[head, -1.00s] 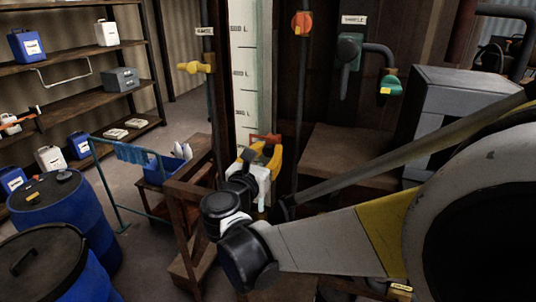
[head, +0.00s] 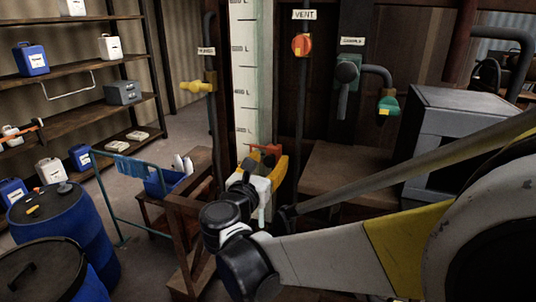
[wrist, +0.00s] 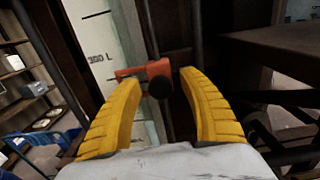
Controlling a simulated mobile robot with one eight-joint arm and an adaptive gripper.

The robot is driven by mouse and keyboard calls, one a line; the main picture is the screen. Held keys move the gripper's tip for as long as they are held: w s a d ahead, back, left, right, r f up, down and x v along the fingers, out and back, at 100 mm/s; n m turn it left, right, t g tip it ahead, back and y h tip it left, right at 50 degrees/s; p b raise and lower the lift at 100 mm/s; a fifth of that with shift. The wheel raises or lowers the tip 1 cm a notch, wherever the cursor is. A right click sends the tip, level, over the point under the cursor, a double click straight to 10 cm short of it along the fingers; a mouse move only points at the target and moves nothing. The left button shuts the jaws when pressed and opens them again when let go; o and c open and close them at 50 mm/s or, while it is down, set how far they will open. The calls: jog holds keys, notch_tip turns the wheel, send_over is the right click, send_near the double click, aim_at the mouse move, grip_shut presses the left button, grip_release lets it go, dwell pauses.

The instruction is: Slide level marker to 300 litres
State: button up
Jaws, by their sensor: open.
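The level marker (head: 266,149) is an orange-red slider at the lower part of the tall white level scale (head: 244,92). In the wrist view the marker (wrist: 131,73) crosses the scale's edge and has a dark round knob (wrist: 160,87) facing me. My gripper (head: 262,164) has yellow fingers and is open. In the wrist view the knob sits between the open fingers (wrist: 155,85), somewhat beyond the tips. I cannot tell whether either finger touches it.
A yellow-handled valve (head: 198,87) is left of the scale. An orange vent valve (head: 302,45) and a green valve (head: 388,105) are to its right. A grey box (head: 462,130) stands at right.

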jog(key=v, duration=1.2)
